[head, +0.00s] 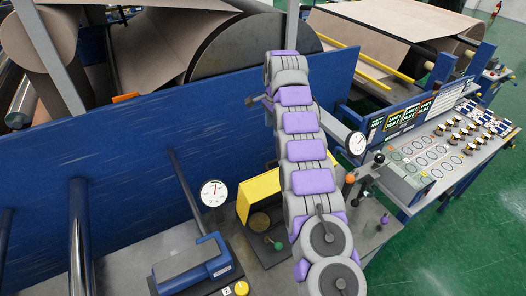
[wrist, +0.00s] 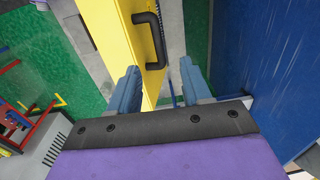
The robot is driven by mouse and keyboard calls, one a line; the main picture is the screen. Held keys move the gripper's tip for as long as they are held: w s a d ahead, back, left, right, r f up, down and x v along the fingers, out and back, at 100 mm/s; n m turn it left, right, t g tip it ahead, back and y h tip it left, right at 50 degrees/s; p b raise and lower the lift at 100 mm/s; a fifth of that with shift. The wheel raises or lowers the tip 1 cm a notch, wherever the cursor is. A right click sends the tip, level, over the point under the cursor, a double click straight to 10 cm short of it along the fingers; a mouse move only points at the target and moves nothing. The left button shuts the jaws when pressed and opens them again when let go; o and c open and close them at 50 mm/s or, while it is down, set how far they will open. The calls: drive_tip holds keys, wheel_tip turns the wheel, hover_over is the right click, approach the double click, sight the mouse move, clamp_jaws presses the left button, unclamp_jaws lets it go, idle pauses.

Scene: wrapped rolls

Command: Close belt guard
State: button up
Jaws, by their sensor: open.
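A yellow panel (wrist: 112,22) with a black bar handle (wrist: 151,38) fills the upper middle of the wrist view; it appears to be the belt guard. My gripper (wrist: 159,72) is open, its two blue-grey fingers apart and empty. The handle's lower end shows just beyond the gap between the fingertips; whether they touch it I cannot tell. In the head view, a yellow guard (head: 262,188) stands on the grey machine bed, left of my arm, with a round part in the dark space below it. My arm hides its right side. My fingers are not clearly visible there.
A tall blue wall panel (head: 110,150) runs behind the bed. A dial gauge (head: 214,193) and a blue block (head: 190,262) stand left of the guard. Another gauge (head: 356,143), knobbed levers (head: 365,170) and a control console (head: 440,150) are to the right. Green floor (head: 460,240) is clear.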

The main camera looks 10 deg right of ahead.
drive_tip(key=b, duration=0.5)
hover_over(274, 160)
wheel_tip(274, 160, down, 8)
drive_tip(key=shift+s+a+f, duration=0.35)
drive_tip(key=shift+a+f, duration=0.05)
drive_tip(key=shift+a, duration=0.15)
drive_tip(key=f, duration=0.2)
drive_tip(key=d+f, duration=0.1)
drive_tip(key=f, duration=0.1)
drive_tip(key=d+f, duration=0.1)
drive_tip(key=f, duration=0.1)
drive_tip(key=shift+w+d+f+p, duration=0.25)
drive_tip(key=shift+f+p, duration=0.05)
drive_tip(key=shift+w+a+f, duration=0.1)
drive_tip(key=shift+a+f, duration=0.6)
drive_tip(key=shift+f, duration=0.3)
drive_tip(key=shift+a+f, duration=0.1)
drive_tip(key=shift+a, duration=0.35)
drive_tip(key=shift+d, duration=0.95)
drive_tip(key=c, duration=0.5)
drive_tip(key=shift+a, duration=0.1)
drive_tip(key=shift+c, duration=1.4)
drive_tip(key=shift+a, duration=0.3)
clamp_jaws()
